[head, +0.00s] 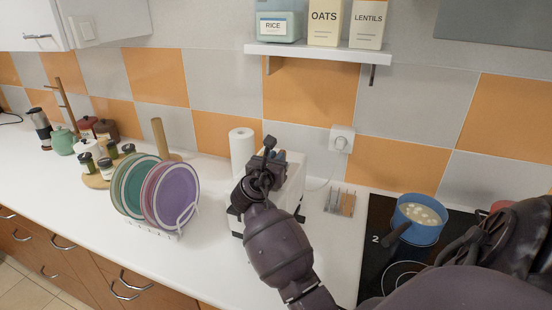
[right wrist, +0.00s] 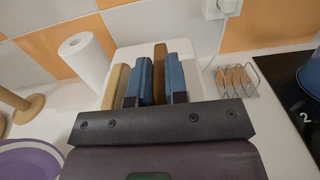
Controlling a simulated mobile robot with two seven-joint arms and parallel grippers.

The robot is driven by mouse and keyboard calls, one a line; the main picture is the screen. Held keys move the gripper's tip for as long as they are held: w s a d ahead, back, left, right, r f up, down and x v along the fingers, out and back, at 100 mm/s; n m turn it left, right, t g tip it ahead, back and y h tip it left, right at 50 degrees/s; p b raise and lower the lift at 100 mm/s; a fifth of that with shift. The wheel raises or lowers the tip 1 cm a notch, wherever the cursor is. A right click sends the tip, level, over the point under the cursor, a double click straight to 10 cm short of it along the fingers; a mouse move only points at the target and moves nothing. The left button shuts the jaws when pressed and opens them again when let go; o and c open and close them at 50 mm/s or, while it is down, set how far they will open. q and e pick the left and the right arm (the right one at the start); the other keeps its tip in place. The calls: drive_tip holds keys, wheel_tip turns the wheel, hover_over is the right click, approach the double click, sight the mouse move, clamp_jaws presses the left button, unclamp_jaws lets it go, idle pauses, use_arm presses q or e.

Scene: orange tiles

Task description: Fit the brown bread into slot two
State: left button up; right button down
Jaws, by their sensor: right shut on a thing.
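My right gripper (head: 268,160) is above the white toaster (head: 293,186) and hides much of it in the head view. In the right wrist view its two blue fingers (right wrist: 160,84) are shut on the brown bread (right wrist: 159,66), a thin upright slice between them. A lighter tan slice (right wrist: 119,82) stands upright to the left of the fingers, apart from them. The toaster's pale top (right wrist: 193,50) shows behind the fingers. The slots are hidden by my gripper, so I cannot tell whether the brown bread is inside one. My left gripper is out of view.
A paper roll (head: 242,150) stands behind left. A plate rack with several plates (head: 172,197) is at left. A shelf (head: 320,52) hangs above.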

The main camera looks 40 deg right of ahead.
drive_tip(key=shift+f, duration=0.45)
drive_tip(key=c, duration=1.1)
unclamp_jaws()
drive_tip(key=shift+f, duration=0.1)
drive_tip(key=shift+o, duration=0.2)
drive_tip(key=b+v, duration=0.1)
drive_tip(key=v, duration=0.9)
drive_tip(key=shift+s+a, duration=0.25)
drive_tip(key=shift+a, duration=0.2)
